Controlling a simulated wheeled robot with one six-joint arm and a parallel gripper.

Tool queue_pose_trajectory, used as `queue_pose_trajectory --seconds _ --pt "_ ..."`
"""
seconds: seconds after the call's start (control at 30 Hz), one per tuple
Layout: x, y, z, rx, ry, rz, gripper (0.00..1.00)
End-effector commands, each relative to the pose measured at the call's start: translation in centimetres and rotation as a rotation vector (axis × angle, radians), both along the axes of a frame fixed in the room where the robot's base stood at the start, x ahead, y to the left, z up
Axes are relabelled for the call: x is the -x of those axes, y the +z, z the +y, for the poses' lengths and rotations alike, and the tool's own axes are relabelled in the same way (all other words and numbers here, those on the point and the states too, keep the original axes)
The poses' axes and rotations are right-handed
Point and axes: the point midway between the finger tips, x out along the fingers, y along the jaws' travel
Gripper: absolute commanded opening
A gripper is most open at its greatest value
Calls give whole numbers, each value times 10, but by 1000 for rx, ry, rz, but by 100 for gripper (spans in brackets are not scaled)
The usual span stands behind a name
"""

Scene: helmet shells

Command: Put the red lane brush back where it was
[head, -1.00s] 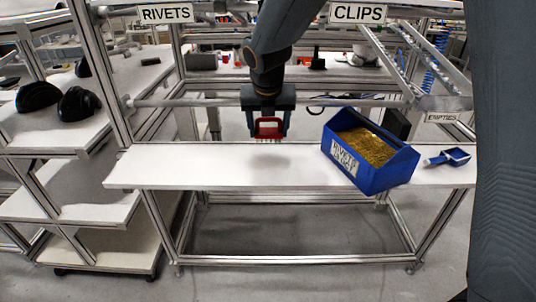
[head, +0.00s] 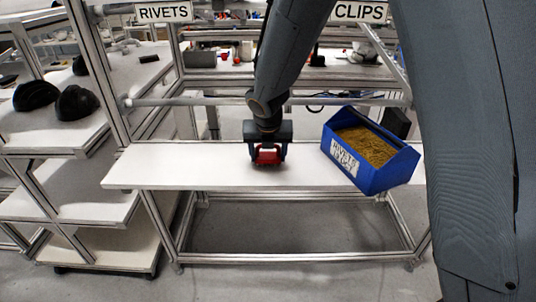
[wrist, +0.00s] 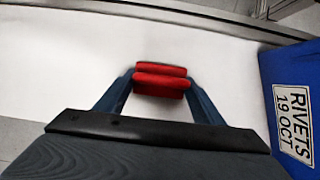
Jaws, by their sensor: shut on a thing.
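The red lane brush (head: 267,156) is between the fingers of my gripper (head: 268,161), over the white shelf board (head: 190,165), left of the blue bin. In the wrist view the red brush (wrist: 161,70) shows its red top, with the two blue-grey fingers of my gripper (wrist: 160,86) closed on its sides. Its bristles are hidden from both views. I cannot tell if the brush touches the board or hangs just above it.
A blue bin (head: 378,180) labelled RIVETS, full of small brass-coloured pieces, stands on the right of the board. Black helmet shells (head: 76,103) lie on the left rack. The board is clear left of my gripper. A rail (head: 190,102) runs behind it.

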Motion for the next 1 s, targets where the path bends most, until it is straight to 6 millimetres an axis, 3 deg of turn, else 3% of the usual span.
queue_pose_trajectory --seconds 0.3,0.33,0.43,0.77,1.0 --pt "0 -4 0 0 0 0 34" --pt "0 -4 0 1 -1 0 65" --pt "0 -3 0 0 -1 0 81" --pt "0 -1 0 0 0 0 81" --pt "10 26 1 -1 -1 -3 81"
